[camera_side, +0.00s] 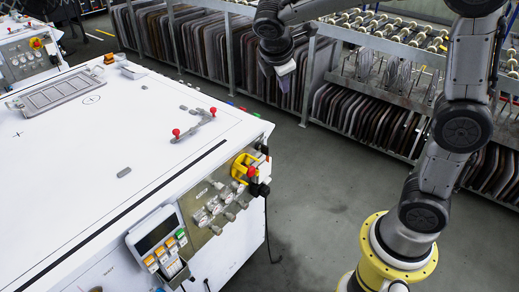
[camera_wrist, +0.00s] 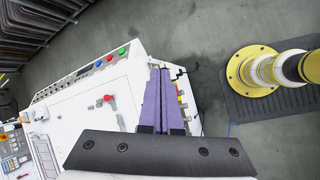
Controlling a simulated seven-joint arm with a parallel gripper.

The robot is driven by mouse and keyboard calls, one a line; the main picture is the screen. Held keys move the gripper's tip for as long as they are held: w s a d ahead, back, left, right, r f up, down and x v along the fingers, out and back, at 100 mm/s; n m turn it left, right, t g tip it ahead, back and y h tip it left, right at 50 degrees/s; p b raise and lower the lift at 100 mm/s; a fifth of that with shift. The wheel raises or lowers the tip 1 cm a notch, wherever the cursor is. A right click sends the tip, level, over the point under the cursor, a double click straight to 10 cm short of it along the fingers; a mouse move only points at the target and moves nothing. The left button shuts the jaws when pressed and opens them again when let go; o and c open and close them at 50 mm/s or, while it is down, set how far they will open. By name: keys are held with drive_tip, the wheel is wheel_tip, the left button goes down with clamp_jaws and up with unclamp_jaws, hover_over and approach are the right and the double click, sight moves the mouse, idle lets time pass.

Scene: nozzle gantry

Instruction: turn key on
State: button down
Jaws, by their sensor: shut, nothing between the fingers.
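No key can be made out for certain. The front panel (camera_side: 215,204) of the white machine carries several round knobs and gauges in the side view. A yellow fitting with a red knob (camera_side: 251,171) is at that panel's right end. My gripper (camera_side: 286,70) hangs in the air behind and to the right of the machine, apart from it. In the wrist view its two purple fingers (camera_wrist: 161,75) are together and empty. They cover part of the machine's edge there, and the panel's details are mostly hidden.
The white machine top (camera_side: 70,170) has red-knobbed clamps (camera_side: 195,125) on it. A display box with orange and green buttons (camera_side: 160,242) sits at the front edge. Racks of dark panels (camera_side: 215,45) stand behind. The floor (camera_side: 310,180) between machine and arm is clear.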

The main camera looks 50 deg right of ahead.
drive_tip(key=w+a+f+n+g+h, duration=0.15)
drive_tip(key=w+f+n, duration=0.25)
drive_tip(key=w+f, duration=0.6)
drive_tip(key=n+h, duration=0.1)
drive_tip(key=n, duration=0.1)
approach(265, 151)
drive_tip(key=v, duration=0.4)
drive_tip(key=shift+w+a+g, duration=0.2)
drive_tip(key=shift+w+g, duration=0.25)
drive_tip(key=shift+w, duration=0.05)
drive_tip(key=x, duration=1)
drive_tip(key=shift+d, duration=0.1)
drive_tip(key=shift+d+r+y, duration=0.15)
drive_tip(key=shift+r+y, duration=0.05)
drive_tip(key=shift+y, duration=0.4)
drive_tip(key=shift+d+r+y, duration=0.2)
drive_tip(key=shift+y, duration=0.35)
